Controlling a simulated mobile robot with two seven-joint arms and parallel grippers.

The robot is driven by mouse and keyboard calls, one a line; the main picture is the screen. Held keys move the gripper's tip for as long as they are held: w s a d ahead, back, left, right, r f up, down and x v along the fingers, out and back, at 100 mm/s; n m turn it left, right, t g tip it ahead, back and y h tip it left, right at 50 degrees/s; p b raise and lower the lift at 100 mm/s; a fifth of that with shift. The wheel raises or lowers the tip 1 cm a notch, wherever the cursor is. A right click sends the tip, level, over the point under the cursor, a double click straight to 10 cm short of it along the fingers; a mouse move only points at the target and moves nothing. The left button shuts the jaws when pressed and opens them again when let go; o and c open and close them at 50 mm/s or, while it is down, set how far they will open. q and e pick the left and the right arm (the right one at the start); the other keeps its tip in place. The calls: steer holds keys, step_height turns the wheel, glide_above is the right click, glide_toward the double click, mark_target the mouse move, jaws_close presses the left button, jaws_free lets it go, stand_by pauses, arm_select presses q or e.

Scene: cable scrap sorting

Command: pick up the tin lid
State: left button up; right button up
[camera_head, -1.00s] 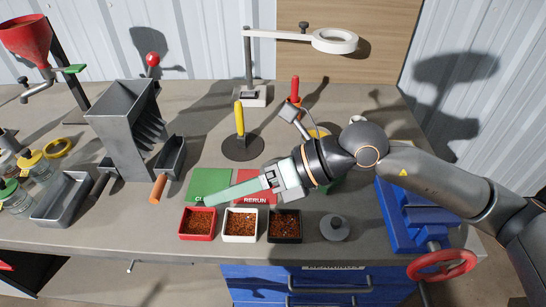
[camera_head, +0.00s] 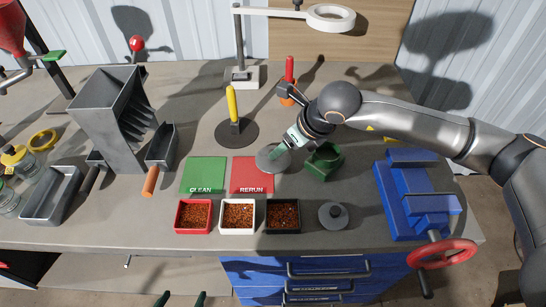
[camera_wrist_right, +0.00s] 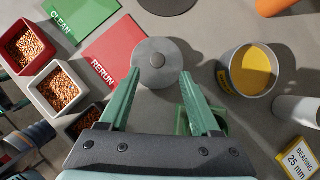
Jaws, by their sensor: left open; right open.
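A round grey lid with a small central knob, which I take for the tin lid (camera_head: 266,161), lies on the bench at the back right corner of the red RERUN mat. It also shows in the right wrist view (camera_wrist_right: 147,72), flat and fully visible. My right gripper (camera_head: 281,150) is open and empty, pointing down at the lid. In the right wrist view its green fingertips (camera_wrist_right: 160,78) are spread on either side of the lid's near edge; I cannot tell the height gap. My left gripper (camera_head: 181,299) shows only two spread fingertips at the bottom edge, in front of the bench.
A similar grey knobbed disc (camera_head: 333,216) lies right of the black bin (camera_head: 284,216). A green square dish (camera_head: 324,158) stands just right of the lid. A tin with yellow inside (camera_wrist_right: 247,70) and a yellow-handled tool (camera_head: 233,105) stand nearby. A blue vice (camera_head: 413,195) is at right.

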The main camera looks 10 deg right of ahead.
mark_target(277, 162)
steer(key=x, duration=0.3)
steer(key=shift+w+a+f+p, duration=0.15)
steer(key=shift+w+a+p, duration=0.05)
steer(key=shift+a+p, duration=0.2)
steer(key=shift+w+a+f, duration=0.1)
steer(key=shift+w+f, duration=0.1)
steer(key=shift+f, duration=0.3)
jaws_close()
